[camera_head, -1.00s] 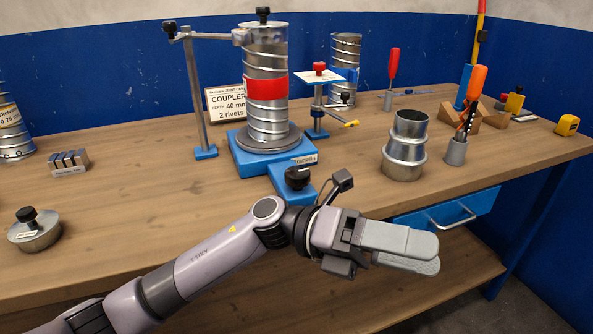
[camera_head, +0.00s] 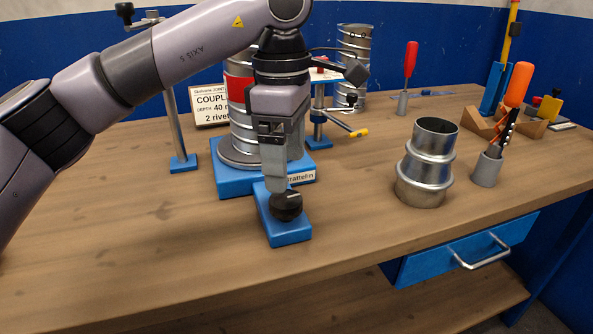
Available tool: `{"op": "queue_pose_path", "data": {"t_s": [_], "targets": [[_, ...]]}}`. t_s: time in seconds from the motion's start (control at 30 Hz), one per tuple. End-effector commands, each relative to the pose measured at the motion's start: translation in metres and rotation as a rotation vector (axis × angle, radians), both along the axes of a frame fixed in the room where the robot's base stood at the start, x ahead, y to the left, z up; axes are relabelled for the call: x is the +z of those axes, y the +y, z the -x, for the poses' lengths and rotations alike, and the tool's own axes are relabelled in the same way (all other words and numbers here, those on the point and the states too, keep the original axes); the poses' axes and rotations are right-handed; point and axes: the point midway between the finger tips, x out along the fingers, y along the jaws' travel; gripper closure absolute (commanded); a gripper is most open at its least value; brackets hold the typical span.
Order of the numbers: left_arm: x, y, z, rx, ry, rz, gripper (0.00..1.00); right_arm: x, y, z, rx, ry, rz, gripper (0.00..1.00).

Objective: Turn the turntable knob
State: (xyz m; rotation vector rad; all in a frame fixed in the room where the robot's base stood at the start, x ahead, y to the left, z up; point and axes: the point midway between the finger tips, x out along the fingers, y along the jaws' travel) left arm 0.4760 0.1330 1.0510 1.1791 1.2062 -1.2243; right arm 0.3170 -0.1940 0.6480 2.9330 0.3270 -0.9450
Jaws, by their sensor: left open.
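The black turntable knob (camera_head: 286,206) with a white mark sits on a small blue block (camera_head: 288,236) in front of the turntable's blue base (camera_head: 228,187). The spiral duct (camera_head: 240,134) with a red band stands upright on the turntable, partly hidden by my left arm. My left gripper (camera_head: 285,188) points down just behind and above the knob, fingers apart. The near finger overlaps the knob's upper edge in the picture; I cannot tell whether it touches. My right gripper is not in view.
A steel coupler (camera_head: 427,165) and a grey cup with tools (camera_head: 487,166) stand to the right. A clamp stand with a yellow-tipped handle (camera_head: 358,132) is behind the gripper. A blue drawer (camera_head: 465,250) is under the front edge. The front left table is clear.

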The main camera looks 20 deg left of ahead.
Motion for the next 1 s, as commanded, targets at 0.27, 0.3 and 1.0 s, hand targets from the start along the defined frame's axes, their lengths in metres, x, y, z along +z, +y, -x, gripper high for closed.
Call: {"op": "queue_pose_path", "data": {"t_s": [0.27, 0.3, 1.0], "targets": [[-0.010, 0.007, -0.001, 0.007, -0.011, -0.028, 0.19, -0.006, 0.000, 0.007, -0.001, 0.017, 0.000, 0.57], [-0.017, 0.007, -0.001, 0.007, -0.011, -0.027, 0.19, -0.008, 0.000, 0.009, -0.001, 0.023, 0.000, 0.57], [-0.067, 0.005, -0.001, 0.007, -0.013, -0.023, 0.22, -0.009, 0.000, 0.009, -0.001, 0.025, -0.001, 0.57]]}}
